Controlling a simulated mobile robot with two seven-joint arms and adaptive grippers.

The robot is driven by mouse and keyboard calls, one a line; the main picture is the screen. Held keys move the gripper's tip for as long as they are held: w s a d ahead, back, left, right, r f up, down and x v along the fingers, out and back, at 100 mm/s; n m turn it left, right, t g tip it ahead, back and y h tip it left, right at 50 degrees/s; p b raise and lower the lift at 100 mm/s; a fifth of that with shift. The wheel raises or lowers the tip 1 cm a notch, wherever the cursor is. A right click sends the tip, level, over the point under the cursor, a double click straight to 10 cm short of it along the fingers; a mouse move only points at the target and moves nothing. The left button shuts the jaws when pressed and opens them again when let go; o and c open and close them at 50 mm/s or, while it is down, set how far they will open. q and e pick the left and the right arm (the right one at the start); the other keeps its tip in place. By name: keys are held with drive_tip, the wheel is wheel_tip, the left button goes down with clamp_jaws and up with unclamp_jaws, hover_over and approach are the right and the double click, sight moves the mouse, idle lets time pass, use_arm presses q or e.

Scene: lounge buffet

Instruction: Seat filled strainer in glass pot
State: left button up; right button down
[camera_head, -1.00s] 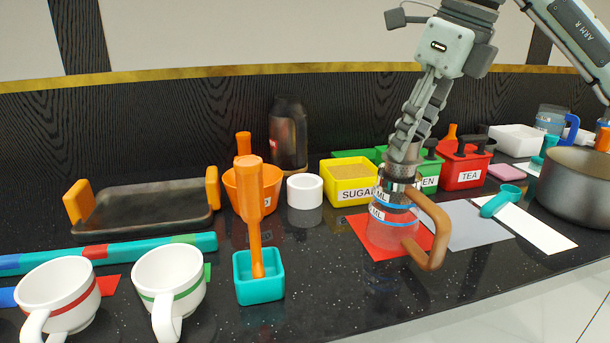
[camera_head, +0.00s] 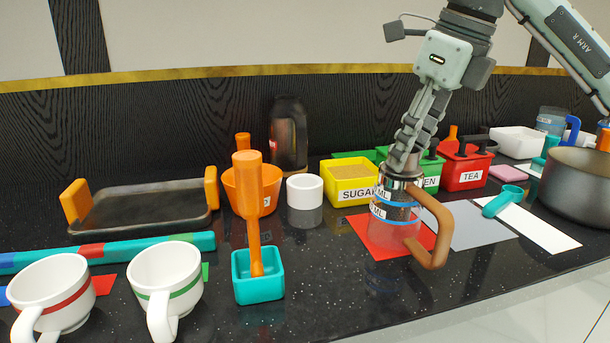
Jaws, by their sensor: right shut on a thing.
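The glass pot (camera_head: 392,232) stands upright on a red mat (camera_head: 366,243), with blue bands, ML labels and a brown handle on its right side. The strainer (camera_head: 402,163) is a metal mesh cylinder. It sits down inside the mouth of the pot, with only its top part showing above the rim; what is in it cannot be seen. My right gripper (camera_head: 405,155) points down over the pot and is shut on the strainer's top. Its fingertips are partly hidden at the rim. My left gripper is not in view.
Sugar (camera_head: 353,180), green and tea (camera_head: 466,168) boxes stand behind the pot. A grey mat (camera_head: 478,225) and a white strip with a teal scoop (camera_head: 503,200) lie to the right, before a large metal pot (camera_head: 580,185). Mugs and an orange-handled tool in a teal box stand left.

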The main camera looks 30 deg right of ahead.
drive_tip(key=shift+f, duration=0.3)
drive_tip(key=c, duration=0.9)
unclamp_jaws()
drive_tip(key=shift+c, duration=1.3)
wheel_tip(320, 180, up, 12)
drive_tip(key=p, duration=0.9)
drive_tip(key=shift+f, duration=0.15)
